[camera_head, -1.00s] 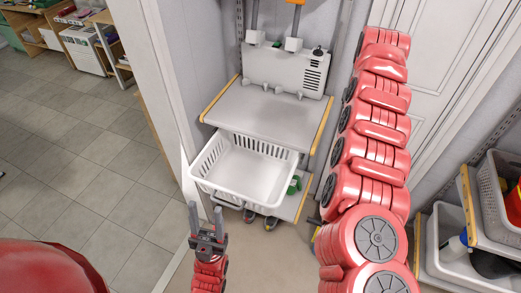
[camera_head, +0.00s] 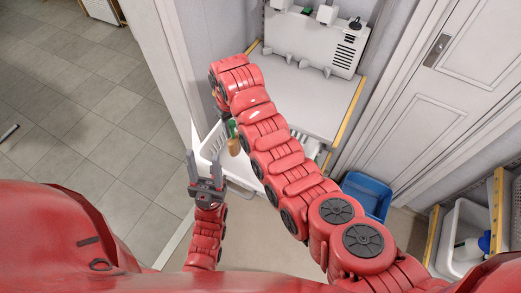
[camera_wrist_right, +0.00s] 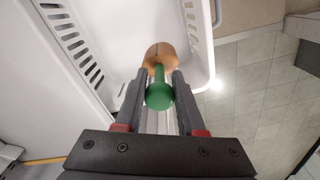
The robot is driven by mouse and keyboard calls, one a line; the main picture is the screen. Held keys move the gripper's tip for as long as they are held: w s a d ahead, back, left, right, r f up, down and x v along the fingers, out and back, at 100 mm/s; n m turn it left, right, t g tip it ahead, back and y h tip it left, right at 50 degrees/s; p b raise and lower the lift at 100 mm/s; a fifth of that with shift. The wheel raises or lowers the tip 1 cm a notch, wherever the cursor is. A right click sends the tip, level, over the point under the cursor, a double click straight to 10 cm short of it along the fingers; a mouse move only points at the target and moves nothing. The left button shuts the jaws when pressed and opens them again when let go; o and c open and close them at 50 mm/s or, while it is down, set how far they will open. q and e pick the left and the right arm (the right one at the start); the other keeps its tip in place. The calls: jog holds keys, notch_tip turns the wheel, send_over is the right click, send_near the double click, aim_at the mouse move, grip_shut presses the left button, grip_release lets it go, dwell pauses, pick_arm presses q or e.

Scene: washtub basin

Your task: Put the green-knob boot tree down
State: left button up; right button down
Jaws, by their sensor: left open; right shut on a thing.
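The boot tree has a green knob (camera_wrist_right: 159,96) and a wooden body (camera_wrist_right: 160,55). My right gripper (camera_wrist_right: 161,80) is shut on it, with the knob side between the fingers. The tree hangs over or inside a white slotted basket (camera_wrist_right: 203,62); I cannot tell whether it touches the bottom. In the head view the tree (camera_head: 234,147) shows beside my right arm, which hides much of the basket (camera_head: 214,140) and the right gripper. My left gripper (camera_head: 206,163) is open and empty, upright at the basket's near left side.
A grey shelf (camera_head: 315,100) with a yellow edge stands behind the basket, bearing a white box-like appliance (camera_head: 313,42). A blue bin (camera_head: 367,194) stands to the right. A white tub (camera_head: 465,235) is at far right. Tiled floor (camera_head: 70,130) at left is mostly clear.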

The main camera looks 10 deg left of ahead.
aim_at(233, 141)
jog(key=f+p, duration=0.1)
jog(key=f, duration=0.1)
jog(key=s+f+p, duration=0.1)
jog(key=f, duration=0.2)
jog(key=shift+s+a, duration=0.15)
jog(key=shift+s, duration=0.05)
jog(key=shift+w+f, duration=0.2)
jog(key=shift+f, duration=0.7)
jog(key=shift+s+f, duration=0.15)
jog(key=shift+f, duration=1.35)
